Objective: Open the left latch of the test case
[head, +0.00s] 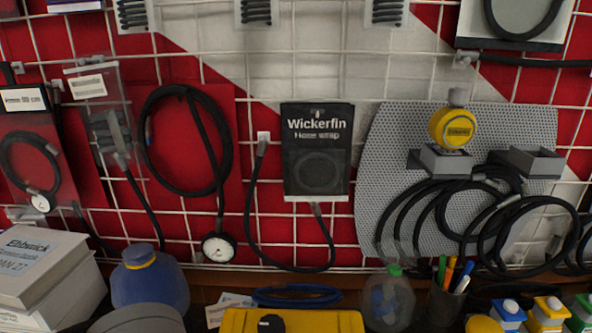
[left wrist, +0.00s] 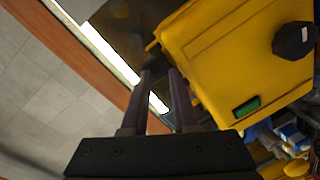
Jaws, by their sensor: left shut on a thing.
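The test case is yellow. In the head view only its top part, with a black knob, shows at the bottom edge (head: 315,321). In the left wrist view the yellow case (left wrist: 222,45) fills the upper right, with a black knob (left wrist: 293,41) and a small green patch (left wrist: 247,106). My left gripper (left wrist: 161,73) has its two dark fingers at the case's left edge, shut on a small dark part there, seemingly the left latch. The fingers mostly hide this part, and its position is hard to tell. My right gripper is in neither view.
A blue rounded container (head: 150,288) and stacked boxes (head: 45,262) stand left of the case. A clear bottle (head: 388,300) and a pen cup (head: 447,302) stand to its right. A wire grid with hanging hoses rises behind. The wooden bench edge (left wrist: 75,55) runs beside my left gripper.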

